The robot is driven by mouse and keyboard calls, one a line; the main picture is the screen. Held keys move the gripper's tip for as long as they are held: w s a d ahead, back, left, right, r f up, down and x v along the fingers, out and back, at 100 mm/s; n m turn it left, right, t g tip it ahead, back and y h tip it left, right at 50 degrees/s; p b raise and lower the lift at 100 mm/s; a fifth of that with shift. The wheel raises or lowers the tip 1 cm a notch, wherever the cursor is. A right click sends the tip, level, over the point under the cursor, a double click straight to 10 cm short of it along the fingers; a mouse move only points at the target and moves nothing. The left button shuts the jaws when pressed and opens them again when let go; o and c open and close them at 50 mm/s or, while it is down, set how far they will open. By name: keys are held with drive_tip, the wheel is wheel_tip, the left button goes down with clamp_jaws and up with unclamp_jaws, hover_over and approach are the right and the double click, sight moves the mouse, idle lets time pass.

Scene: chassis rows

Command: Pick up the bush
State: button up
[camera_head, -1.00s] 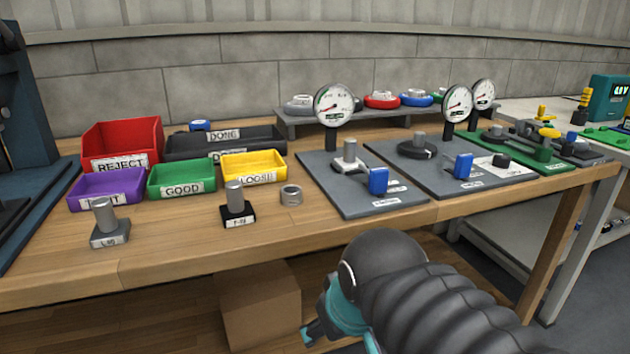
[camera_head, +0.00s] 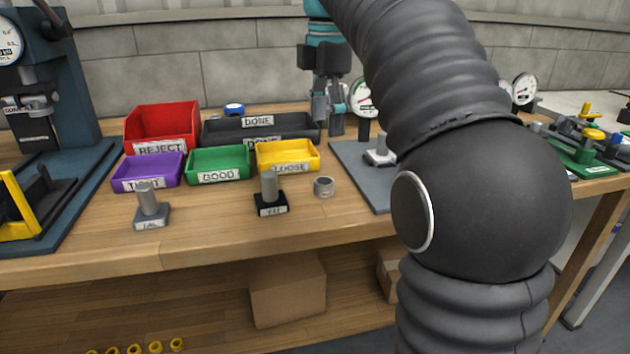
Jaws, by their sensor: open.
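The bush (camera_head: 324,187), a short grey metal ring with a hole in its top, stands upright on the wooden bench. It is just right of the black-based peg and in front of the yellow LOOSE bin. My gripper (camera_head: 328,116) points down, open and empty. In the picture it is above the bush and the right end of the dark DONE tray, well apart from the bush. My arm hides much of the right side of the bench.
Two upright pegs, one on a grey base (camera_head: 150,212) and one on a black base (camera_head: 270,200), stand left of the bush. Purple (camera_head: 146,182), green (camera_head: 220,176), yellow (camera_head: 288,168) and red (camera_head: 160,147) bins are behind. A grey gauge plate (camera_head: 362,180) lies to the right.

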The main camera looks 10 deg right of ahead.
drive_tip(key=n, duration=0.1)
drive_tip(key=b, duration=0.1)
hover_over(324, 180)
drive_tip(key=s, duration=0.2)
drive_tip(key=f, duration=0.7)
drive_tip(key=shift+w+a+f, duration=0.1)
drive_tip(key=shift+a+f, duration=0.1)
drive_tip(key=shift+f, duration=0.2)
drive_tip(key=shift+w+f+b, duration=0.2)
drive_tip(key=shift+f+b, duration=0.2)
drive_tip(key=shift+f, duration=2.3)
drive_tip(key=c, duration=1.3)
